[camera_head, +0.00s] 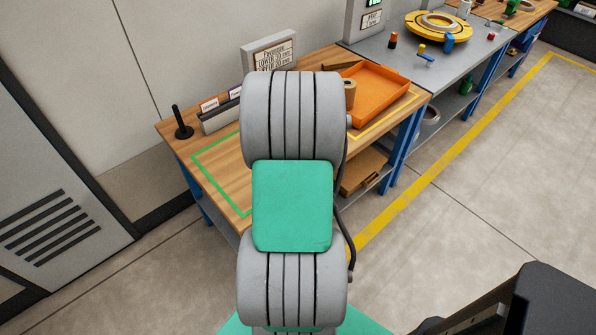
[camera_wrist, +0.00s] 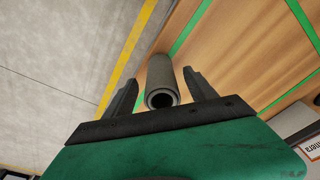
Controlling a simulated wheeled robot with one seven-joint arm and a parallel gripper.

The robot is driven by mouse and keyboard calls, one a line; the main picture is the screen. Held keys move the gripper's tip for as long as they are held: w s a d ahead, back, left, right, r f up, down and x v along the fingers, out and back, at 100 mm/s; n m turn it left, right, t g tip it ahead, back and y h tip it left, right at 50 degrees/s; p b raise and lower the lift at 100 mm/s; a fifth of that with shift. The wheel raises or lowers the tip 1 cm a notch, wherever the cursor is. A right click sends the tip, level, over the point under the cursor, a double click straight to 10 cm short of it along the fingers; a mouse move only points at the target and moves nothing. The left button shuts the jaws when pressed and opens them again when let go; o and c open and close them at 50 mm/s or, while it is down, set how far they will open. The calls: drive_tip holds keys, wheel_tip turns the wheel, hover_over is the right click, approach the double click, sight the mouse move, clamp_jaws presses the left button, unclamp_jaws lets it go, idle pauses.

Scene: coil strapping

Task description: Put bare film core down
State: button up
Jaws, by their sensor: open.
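A grey hollow tube, the bare film core (camera_wrist: 160,70), shows in the wrist view with its open end towards the camera. My gripper (camera_wrist: 159,78) is open, with one dark finger on each side of the core and narrow gaps visible beside it. The core is seen against the wooden bench top (camera_wrist: 237,45), close to its edge. I cannot tell whether it rests on the bench. In the head view my own arm hides the gripper and the core. A green outline (camera_head: 215,160) marks the left part of the bench top.
An orange tray (camera_head: 376,92) sits at the bench's right, with a brown roll (camera_head: 350,92) beside my arm. A black post (camera_head: 182,122), a card holder (camera_head: 220,115) and a sign (camera_head: 270,54) stand along the back. A grey table (camera_head: 428,72) adjoins on the right.

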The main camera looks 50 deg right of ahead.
drive_tip(key=f, duration=0.4)
drive_tip(key=shift+w+d+f, duration=0.25)
drive_tip(key=shift+d, duration=0.05)
clamp_jaws()
idle(0.3)
